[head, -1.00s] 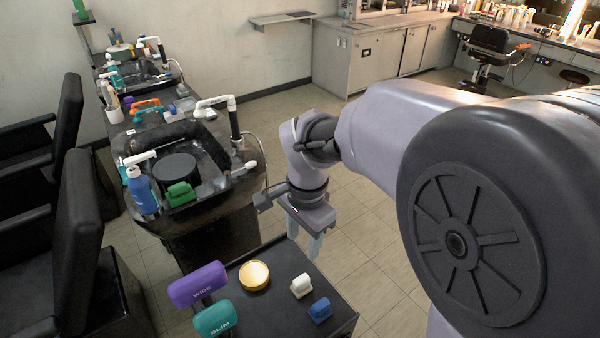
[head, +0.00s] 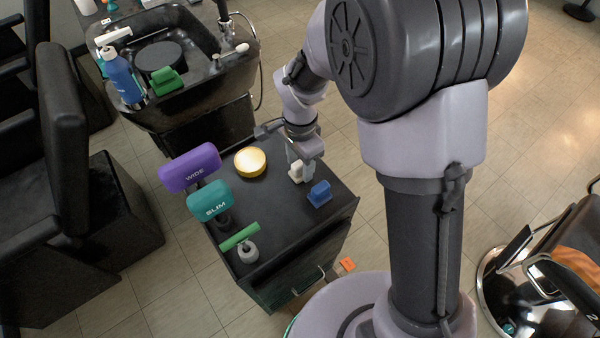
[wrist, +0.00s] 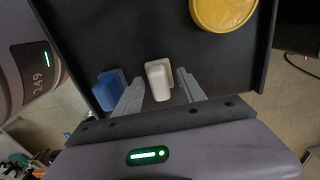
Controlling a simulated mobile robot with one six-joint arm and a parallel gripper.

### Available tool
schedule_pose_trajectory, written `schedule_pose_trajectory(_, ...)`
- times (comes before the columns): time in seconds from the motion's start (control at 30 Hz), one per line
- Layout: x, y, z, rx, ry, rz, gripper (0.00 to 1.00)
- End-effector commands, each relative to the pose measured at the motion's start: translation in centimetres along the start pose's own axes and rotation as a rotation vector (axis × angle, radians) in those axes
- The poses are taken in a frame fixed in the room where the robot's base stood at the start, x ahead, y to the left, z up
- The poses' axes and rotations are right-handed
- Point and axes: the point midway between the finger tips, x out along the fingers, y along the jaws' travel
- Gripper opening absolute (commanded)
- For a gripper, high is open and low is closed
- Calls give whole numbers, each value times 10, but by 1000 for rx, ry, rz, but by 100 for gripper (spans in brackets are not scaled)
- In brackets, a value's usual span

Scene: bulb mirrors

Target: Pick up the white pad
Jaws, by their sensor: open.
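The white pad (head: 295,173) sits on the dark top of the small cart (head: 285,215), partly hidden by my gripper in the head view. My gripper (head: 302,165) is low over the cart, right at the pad. In the wrist view, the white pad (wrist: 159,80) shows between the two open fingers of my gripper (wrist: 160,76). There is a gap on each side of it. I cannot tell how far the fingertips are above the cart top.
A blue block (head: 320,194) stands close beside the white pad. A gold round tin (head: 250,162) is to its left. Purple "WIDE" (head: 190,168) and teal "SLIM" (head: 210,202) signs and a green-topped item (head: 240,238) line the cart's left side.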

Motion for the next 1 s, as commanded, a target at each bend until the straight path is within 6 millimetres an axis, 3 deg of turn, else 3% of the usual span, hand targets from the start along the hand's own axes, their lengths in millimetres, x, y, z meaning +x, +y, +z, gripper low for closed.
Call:
schedule_pose_trajectory(0.17, 0, 0, 0, 0, 0, -1, 47)
schedule_pose_trajectory(0.4, 0, 0, 0, 0, 0, 0, 2)
schedule_pose_trajectory(0.43, 0, 0, 0, 0, 0, 0, 0)
schedule_pose_trajectory(0.77, -8, 0, 0, -1, 1, -2, 0)
schedule_pose_trajectory(1.0, -72, -1, 0, 0, 1, -4, 0)
